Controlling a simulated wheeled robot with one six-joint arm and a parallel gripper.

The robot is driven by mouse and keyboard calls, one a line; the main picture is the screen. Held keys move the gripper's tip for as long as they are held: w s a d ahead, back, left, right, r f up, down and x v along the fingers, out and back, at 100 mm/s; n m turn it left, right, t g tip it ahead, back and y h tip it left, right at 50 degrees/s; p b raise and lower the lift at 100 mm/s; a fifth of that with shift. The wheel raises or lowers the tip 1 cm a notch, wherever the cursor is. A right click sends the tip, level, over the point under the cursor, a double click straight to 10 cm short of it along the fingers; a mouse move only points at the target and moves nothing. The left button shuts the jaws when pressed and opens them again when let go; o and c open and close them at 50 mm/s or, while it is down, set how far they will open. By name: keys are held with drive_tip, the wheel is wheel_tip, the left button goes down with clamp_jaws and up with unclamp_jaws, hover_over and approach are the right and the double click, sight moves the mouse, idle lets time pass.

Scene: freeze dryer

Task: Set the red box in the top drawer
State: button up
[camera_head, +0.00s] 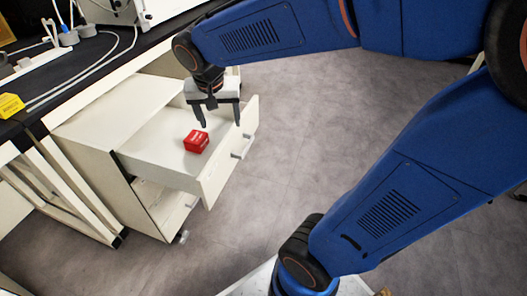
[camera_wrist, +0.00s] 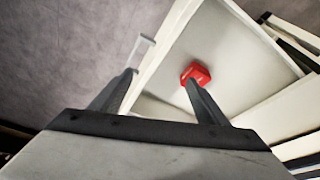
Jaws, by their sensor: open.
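The red box (camera_head: 196,141) lies on the floor of the open top drawer (camera_head: 165,158) of a white cabinet. My gripper (camera_head: 219,122) is open and empty, above the drawer and apart from the box in the head view. In the wrist view the red box (camera_wrist: 196,72) shows just beyond the tip of my right finger, which covers a small part of its lower edge. My gripper (camera_wrist: 163,77) has its two fingers spread wide there. The drawer's front panel (camera_head: 230,150) and its handle (camera_head: 243,146) face right.
The white cabinet (camera_head: 85,120) stands under a dark bench top with cables. A lower drawer (camera_head: 165,208) sits beneath the open one. A yellow box (camera_head: 10,106) is on the bench at the left. Grey floor (camera_head: 290,150) is clear right of the drawer.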

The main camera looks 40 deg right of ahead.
drive_tip(key=s+d+n+t+y, duration=0.1)
drive_tip(key=s+n, duration=0.5)
drive_tip(key=s, duration=1.1)
drive_tip(key=shift+s+d+f+t+y, duration=0.3)
drive_tip(key=shift+d+f+t+y, duration=0.15)
drive_tip(key=shift+d, duration=0.6)
